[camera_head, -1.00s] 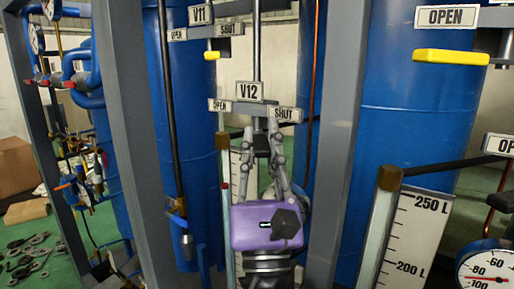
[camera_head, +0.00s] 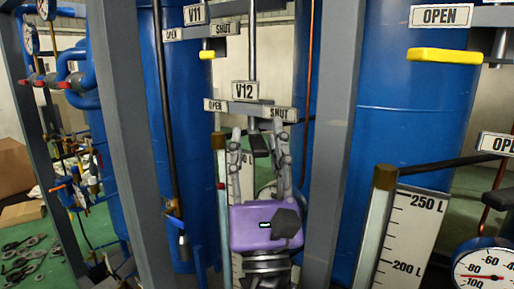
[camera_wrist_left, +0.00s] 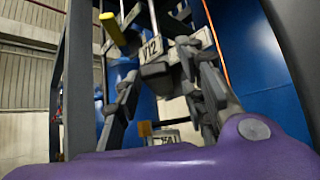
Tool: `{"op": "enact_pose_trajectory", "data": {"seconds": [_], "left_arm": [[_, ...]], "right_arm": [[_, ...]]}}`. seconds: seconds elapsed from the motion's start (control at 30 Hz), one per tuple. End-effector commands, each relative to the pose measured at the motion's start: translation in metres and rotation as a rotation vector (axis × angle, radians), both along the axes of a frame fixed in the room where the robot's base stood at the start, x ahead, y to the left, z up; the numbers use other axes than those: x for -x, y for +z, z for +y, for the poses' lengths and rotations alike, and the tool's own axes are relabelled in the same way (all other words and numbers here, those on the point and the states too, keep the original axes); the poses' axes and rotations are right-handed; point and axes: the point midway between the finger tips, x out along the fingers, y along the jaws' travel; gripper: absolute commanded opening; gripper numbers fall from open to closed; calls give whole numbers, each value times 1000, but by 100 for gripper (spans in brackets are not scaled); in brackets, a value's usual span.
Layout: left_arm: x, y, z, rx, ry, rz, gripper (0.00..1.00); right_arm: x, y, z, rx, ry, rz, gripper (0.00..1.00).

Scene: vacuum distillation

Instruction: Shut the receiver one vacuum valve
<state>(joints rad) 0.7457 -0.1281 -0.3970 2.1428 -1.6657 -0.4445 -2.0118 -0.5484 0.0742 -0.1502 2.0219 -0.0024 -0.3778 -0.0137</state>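The valve labelled V12 (camera_head: 245,91) hangs on a vertical stem, with an OPEN plate (camera_head: 216,106) at its left and a SHUT plate (camera_head: 279,113) at its right. Its dark handle (camera_head: 259,145) sticks out toward me below the plates, between the two. My left gripper (camera_head: 257,131) is open, its fingers spread on either side of this handle. The wrist view also shows the handle (camera_wrist_left: 155,70) between the parted fingers; I cannot tell whether either touches it. My right gripper is not in view.
Valve V11 (camera_head: 194,14) with a yellow handle (camera_head: 207,54) is behind at upper left. Another yellow handle (camera_head: 445,56) sits under an OPEN plate at right. Grey posts (camera_head: 335,140) flank the valve. A scale (camera_head: 413,232) and a gauge (camera_head: 485,266) stand at lower right.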

Motion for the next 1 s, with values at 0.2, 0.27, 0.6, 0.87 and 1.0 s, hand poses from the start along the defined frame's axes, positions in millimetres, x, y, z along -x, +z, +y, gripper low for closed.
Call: {"op": "enact_pose_trajectory", "data": {"seconds": [0.2,0.27,0.6,0.87,1.0], "left_arm": [[12,-13,-1,-2,-1,2,38],[20,-21,-1,-3,-1,2,38],[69,-70,-4,-3,-1,2,38],[85,-85,-5,-1,1,1,38],[85,-85,-5,0,0,0,38]], "right_arm": [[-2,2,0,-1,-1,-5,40],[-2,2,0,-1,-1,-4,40],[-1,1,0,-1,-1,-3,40],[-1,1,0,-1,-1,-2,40],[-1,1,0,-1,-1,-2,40]]}}
